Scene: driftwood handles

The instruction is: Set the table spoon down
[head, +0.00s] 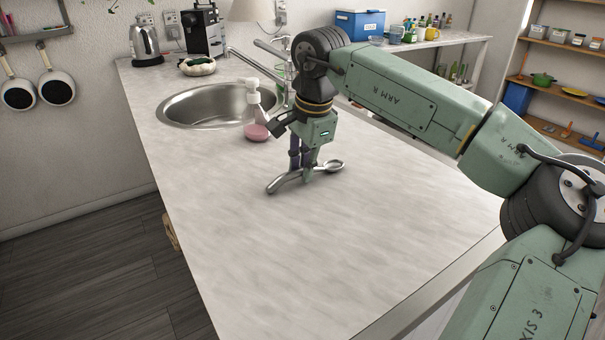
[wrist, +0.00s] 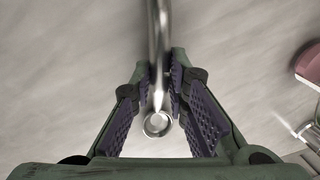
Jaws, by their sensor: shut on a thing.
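The table spoon (head: 282,183) is shiny metal and lies roughly level at the grey-white countertop (head: 330,250). One end points to the front left and the other to the right, past my fingers. My gripper (head: 303,170) points down and is shut on the spoon's middle part. In the wrist view the spoon (wrist: 160,30) runs from the top edge down between the purple pads of my gripper (wrist: 163,80), with a rounded end nearest the camera. I cannot tell whether the spoon touches the counter or is just above it.
A pink round item (head: 256,132) and a white pump bottle (head: 253,98) stand behind my gripper, by the sink (head: 205,104). A kettle (head: 146,46) stands at the far left. The counter's front and right parts are clear.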

